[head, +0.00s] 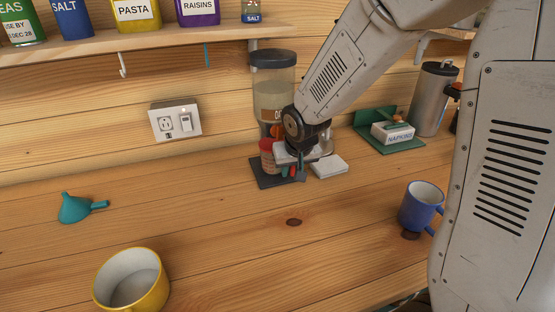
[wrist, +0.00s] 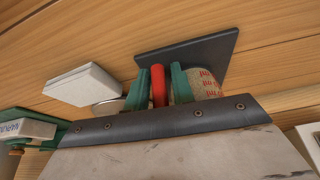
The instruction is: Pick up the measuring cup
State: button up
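My gripper (head: 292,171) is low over the counter, just in front of the oats dispenser. In the wrist view its two green fingers (wrist: 159,88) stand on either side of a narrow upright red piece (wrist: 158,85). The gaps beside this piece are too small to tell whether the fingers press on it. A small round metallic thing (wrist: 108,106) shows partly beside the left finger.
A white block (head: 328,166) lies to the right. The middle counter is clear.

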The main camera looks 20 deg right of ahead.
grip_shut()
jog(key=shift+r, duration=0.15)
